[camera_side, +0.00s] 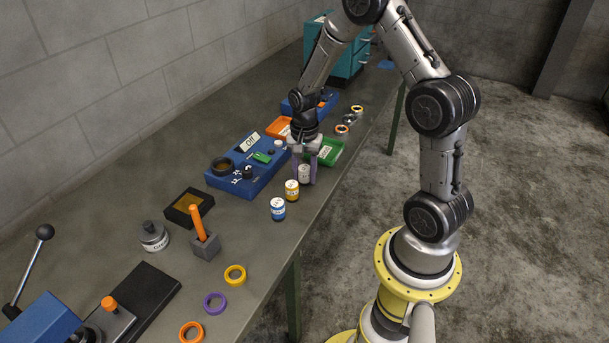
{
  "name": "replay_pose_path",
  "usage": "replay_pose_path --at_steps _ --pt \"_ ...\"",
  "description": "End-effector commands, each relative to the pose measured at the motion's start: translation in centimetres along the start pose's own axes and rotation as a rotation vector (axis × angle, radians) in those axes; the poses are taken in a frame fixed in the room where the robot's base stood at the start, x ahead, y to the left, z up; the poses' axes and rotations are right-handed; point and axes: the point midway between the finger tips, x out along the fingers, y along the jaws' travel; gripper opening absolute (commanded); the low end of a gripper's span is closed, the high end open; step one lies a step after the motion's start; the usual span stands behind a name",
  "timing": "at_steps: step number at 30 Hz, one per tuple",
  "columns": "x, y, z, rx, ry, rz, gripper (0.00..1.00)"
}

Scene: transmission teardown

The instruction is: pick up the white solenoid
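The white solenoid (304,174) is a small pale cylinder standing upright near the right edge of the bench. It is in line with a yellow-banded solenoid (291,190) and a blue-banded one (277,208). My gripper (305,172) points straight down over the white solenoid, with its purplish fingers on either side of it. At this size I cannot tell whether the fingers touch it or stand a little apart. The solenoid appears to be at bench height, and the gripper partly hides its top.
An orange-handled tool in a grey block (205,246) and coloured rings (235,275) are nearer the camera.

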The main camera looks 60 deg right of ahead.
Motion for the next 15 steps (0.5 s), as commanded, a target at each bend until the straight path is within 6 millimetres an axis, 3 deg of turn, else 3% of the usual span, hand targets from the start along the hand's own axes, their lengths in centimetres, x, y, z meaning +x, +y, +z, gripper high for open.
replay_pose_path --at_steps 1,6,15 --pt "-0.02 -0.01 -0.01 0.000 0.000 0.000 0.32" --pt "-0.03 -0.01 -0.01 0.000 0.000 0.000 0.01" --pt "-0.09 -0.05 -0.04 0.000 0.001 -0.002 0.00"
